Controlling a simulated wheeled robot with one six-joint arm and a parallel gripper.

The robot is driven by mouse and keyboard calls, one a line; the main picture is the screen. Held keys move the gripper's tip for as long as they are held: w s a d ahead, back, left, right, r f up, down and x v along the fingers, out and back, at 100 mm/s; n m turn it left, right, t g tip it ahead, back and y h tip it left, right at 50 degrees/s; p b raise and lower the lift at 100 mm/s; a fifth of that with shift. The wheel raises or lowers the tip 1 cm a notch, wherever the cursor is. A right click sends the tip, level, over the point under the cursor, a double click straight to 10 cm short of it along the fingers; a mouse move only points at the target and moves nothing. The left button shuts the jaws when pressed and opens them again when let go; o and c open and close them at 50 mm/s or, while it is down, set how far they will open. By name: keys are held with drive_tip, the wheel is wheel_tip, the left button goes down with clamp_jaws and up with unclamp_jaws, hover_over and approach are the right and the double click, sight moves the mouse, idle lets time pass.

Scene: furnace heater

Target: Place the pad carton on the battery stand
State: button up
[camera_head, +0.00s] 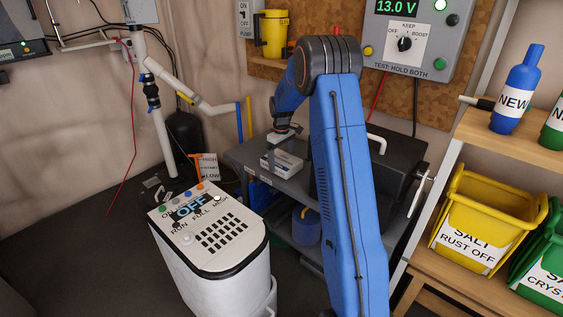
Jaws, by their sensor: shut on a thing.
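The pad carton (281,164) is a small white and grey box with print on its side. It is at the left part of the top of the dark grey battery stand (247,157). My gripper (284,141) points down from above and is shut on the carton, its fingers small and partly hard to make out. I cannot tell whether the carton's underside rests on the stand top or hangs just above it. My blue arm hides the middle of the stand.
A black box with a pale handle (377,142) stands on the right of the stand. A white heater unit (210,245) reading OFF stands at front left. A shelf with yellow (483,215) and green (543,262) bins is at right. A control panel (415,40) hangs behind.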

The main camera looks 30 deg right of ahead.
sight(282, 159)
drive_tip(key=shift+f, duration=0.2)
drive_tip(key=o, duration=1)
wheel_tip(282, 159, up, 12)
drive_tip(key=f, duration=0.1)
drive_tip(key=s+a+r+m+t, duration=0.1)
drive_tip(key=s+a+r, duration=0.7)
drive_tip(key=s+r, duration=0.35)
drive_tip(key=s+a+r+m+t, duration=0.1)
drive_tip(key=s+a+r, duration=0.15)
drive_tip(key=s, duration=0.35)
drive_tip(key=s+a+r, duration=0.1)
drive_tip(key=s+a, duration=0.3)
drive_tip(key=s, duration=0.3)
drive_tip(key=s+a+f+t, duration=0.1)
drive_tip(key=s+a+f, duration=0.1)
drive_tip(key=s, duration=0.6)
drive_tip(key=s+a+f+m+t, duration=0.1)
drive_tip(key=s+a+f, duration=0.1)
drive_tip(key=s, duration=0.6)
drive_tip(key=s+a+f+m, duration=0.1)
drive_tip(key=s+a+f, duration=0.1)
drive_tip(key=s, duration=0.7)
drive_tip(key=shift+a+t, duration=0.25)
drive_tip(key=shift+t, duration=0.15)
drive_tip(key=shift+r, duration=0.1)
